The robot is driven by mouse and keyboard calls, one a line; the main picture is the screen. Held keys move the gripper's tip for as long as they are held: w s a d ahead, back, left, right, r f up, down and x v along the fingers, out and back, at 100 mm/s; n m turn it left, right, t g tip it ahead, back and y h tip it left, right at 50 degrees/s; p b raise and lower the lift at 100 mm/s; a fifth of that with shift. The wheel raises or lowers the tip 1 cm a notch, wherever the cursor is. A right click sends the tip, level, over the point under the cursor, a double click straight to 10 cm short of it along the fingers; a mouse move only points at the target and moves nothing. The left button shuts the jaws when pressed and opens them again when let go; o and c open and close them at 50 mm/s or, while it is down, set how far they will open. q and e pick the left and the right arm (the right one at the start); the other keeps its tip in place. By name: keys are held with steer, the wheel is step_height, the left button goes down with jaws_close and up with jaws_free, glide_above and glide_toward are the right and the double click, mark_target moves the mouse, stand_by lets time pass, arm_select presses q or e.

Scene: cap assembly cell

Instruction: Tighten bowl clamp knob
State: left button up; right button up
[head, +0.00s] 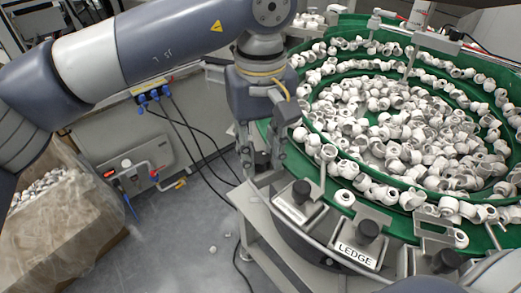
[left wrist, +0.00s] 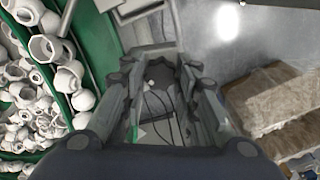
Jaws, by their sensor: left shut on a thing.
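The green bowl feeder (head: 318,150) fills the right of the head view. Dark clamp knobs stand along its near rim: one on a bracket (head: 301,191), one above the LEDGE label (head: 367,231), one farther right (head: 446,262). My left gripper (head: 262,165) points down at the bowl's left edge. Its fingers are shut on a dark clamp knob (head: 262,159), partly hidden between them. In the left wrist view the fingers (left wrist: 166,75) stand either side of a dark shape; its details are unclear. My right gripper is out of view.
White caps (head: 370,120) fill the bowl. A cardboard box (head: 75,225) with a plastic liner and more caps stands at the left. Cables hang from a blue connector block (head: 152,95) behind the gripper. Grey floor (head: 180,235) lies open between box and feeder.

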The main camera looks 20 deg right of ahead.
mark_target(261, 158)
arm_select(q)
steer(key=shift+m, duration=1.2)
steer(key=o, duration=1.1)
step_height(261, 158, up, 12)
steer(key=shift+r, duration=0.1)
